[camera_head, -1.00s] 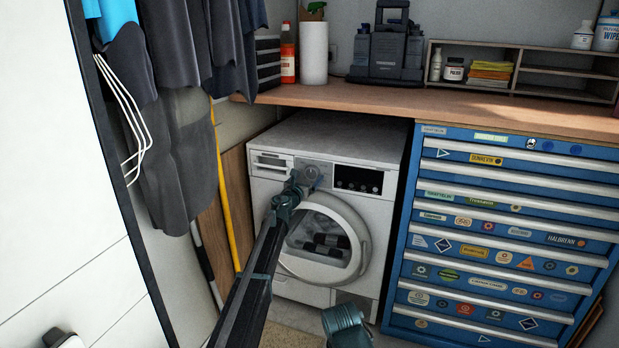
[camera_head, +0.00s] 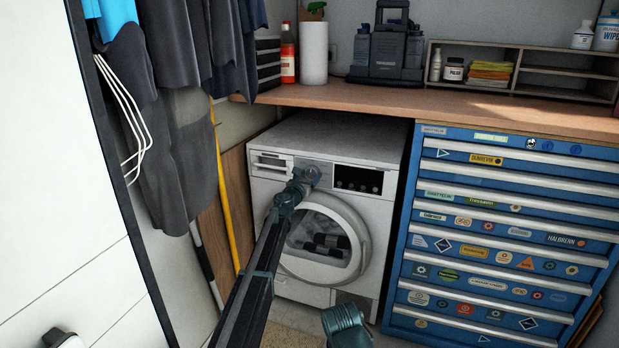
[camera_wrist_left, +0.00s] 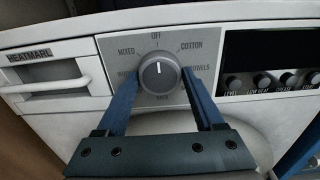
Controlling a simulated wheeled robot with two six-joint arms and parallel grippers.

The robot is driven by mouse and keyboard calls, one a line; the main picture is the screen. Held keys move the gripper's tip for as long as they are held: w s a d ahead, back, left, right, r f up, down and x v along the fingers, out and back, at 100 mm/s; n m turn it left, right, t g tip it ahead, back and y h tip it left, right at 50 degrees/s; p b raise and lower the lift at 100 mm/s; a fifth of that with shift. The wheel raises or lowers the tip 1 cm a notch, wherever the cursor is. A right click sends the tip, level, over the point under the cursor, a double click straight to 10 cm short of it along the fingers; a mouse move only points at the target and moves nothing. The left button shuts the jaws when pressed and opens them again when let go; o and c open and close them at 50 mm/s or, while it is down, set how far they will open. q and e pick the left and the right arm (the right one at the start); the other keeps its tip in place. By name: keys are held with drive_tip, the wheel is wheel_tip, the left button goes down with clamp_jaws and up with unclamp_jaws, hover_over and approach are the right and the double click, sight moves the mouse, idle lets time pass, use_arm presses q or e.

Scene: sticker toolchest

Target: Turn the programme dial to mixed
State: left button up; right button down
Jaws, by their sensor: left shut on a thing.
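The programme dial (camera_wrist_left: 159,74) is a round grey knob on the grey panel of the white dryer (camera_head: 385,138). Its white mark points up at OFF. In the left wrist view MIXED (camera_wrist_left: 127,51) is printed to the upper left of the dial, COTTON to the upper right and TOWELS to the right. My left gripper (camera_wrist_left: 160,92) is shut on the dial, one blue finger at each side. In the head view my left gripper (camera_head: 309,177) is at the dryer's control panel and partly hides the dial.
A dark display (camera_head: 358,179) sits right of the dial, with small knobs (camera_wrist_left: 260,82) under it. A drawer handle (camera_wrist_left: 48,84) is on the left. The round door (camera_head: 325,240) is below. A blue tool chest (camera_head: 398,290) stands right of the dryer.

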use_arm(q)
drive_tip(key=shift+n, duration=0.3)
drive_tip(key=n, duration=0.4)
drive_tip(key=shift+n, duration=2)
drive_tip(key=o, duration=1.4)
drive_tip(key=shift+s+a, duration=0.1)
drive_tip(key=shift+s, duration=0.05)
